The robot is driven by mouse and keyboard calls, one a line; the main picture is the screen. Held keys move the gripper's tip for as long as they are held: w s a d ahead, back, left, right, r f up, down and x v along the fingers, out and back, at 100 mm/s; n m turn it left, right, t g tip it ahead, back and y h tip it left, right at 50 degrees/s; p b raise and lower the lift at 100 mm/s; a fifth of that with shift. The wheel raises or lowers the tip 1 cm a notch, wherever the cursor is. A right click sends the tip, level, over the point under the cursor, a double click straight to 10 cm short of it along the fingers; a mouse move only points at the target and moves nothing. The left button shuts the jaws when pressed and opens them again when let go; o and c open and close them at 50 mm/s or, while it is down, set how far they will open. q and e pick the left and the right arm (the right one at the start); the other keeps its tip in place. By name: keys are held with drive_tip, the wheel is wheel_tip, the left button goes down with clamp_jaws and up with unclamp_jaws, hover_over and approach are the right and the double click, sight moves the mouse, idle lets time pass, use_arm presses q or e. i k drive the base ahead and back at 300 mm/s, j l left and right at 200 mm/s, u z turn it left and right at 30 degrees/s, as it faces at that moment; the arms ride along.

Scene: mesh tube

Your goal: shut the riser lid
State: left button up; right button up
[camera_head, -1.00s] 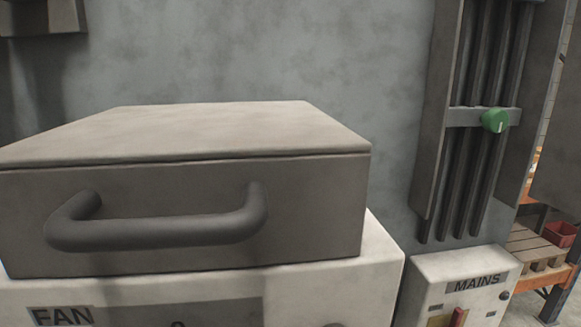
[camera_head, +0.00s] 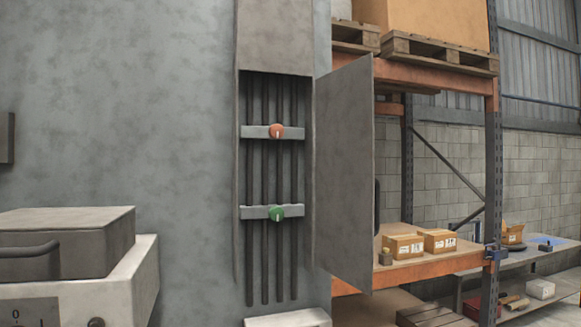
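The riser is a tall, narrow recess in the grey wall, with several dark vertical cables (camera_head: 265,176) inside. Two pale crossbars hold the cables; the upper one carries an orange-red knob (camera_head: 277,131) and the lower one a green knob (camera_head: 277,212). The riser lid (camera_head: 343,175) is a flat grey panel at the recess's right side. It stands open, swung out to the right, and leaves the cables exposed. Neither of my grippers is in view.
A grey box with a bar handle (camera_head: 68,240) sits on a white unit (camera_head: 145,275) at lower left. A white box top (camera_head: 288,319) shows below the riser. Orange shelving (camera_head: 420,270) with small cartons (camera_head: 403,246) stands behind the lid, right.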

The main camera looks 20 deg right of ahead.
sight(347, 190)
drive_tip(key=i+l+u, duration=0.2)
drive_tip(key=l+u, duration=0.15)
drive_tip(key=l, duration=0.95)
drive_tip(key=l+u, duration=0.35)
drive_tip(key=l, duration=0.95)
drive_tip(key=i+l+u, duration=0.1)
drive_tip(key=i+l, duration=0.1)
